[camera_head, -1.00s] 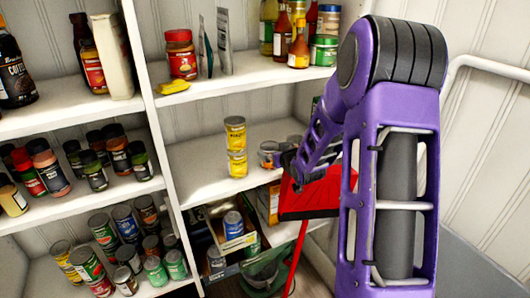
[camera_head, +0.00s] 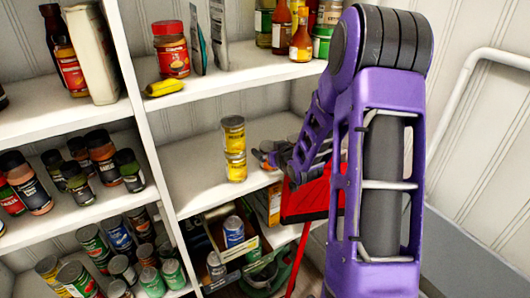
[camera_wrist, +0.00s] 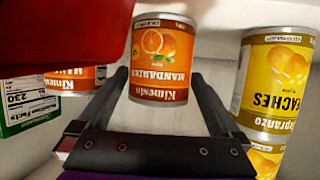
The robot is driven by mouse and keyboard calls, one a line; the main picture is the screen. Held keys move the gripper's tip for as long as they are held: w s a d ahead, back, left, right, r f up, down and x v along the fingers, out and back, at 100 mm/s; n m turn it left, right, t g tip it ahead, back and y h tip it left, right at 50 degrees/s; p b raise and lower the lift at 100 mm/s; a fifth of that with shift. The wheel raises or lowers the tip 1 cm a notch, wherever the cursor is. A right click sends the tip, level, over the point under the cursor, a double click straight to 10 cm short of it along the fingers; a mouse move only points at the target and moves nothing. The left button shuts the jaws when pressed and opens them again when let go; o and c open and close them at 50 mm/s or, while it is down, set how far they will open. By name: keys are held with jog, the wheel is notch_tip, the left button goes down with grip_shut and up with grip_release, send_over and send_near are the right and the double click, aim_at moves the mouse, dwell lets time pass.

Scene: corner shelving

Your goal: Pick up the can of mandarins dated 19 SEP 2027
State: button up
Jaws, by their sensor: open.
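In the wrist view, an orange-and-brown mandarins can (camera_wrist: 162,60) appears upside down between the fingertips of my open gripper (camera_wrist: 158,78). I cannot tell whether the fingers touch it. A small white date label shows at one end, too small to read. A second mandarins can (camera_wrist: 75,80) is at the left, partly hidden by a red object. In the head view, my gripper (camera_head: 270,156) is at the middle shelf, mostly hidden by my arm, right of two stacked yellow cans (camera_head: 234,150).
A yellow peaches can (camera_wrist: 275,85) stands close right of my gripper in the wrist view, with another against its end. The red dustpan (camera_head: 307,200) hangs close by, and it also fills the wrist view's upper left (camera_wrist: 60,30). A green box (camera_wrist: 30,110) is at left.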

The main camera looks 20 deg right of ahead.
jog(key=c, duration=1.5)
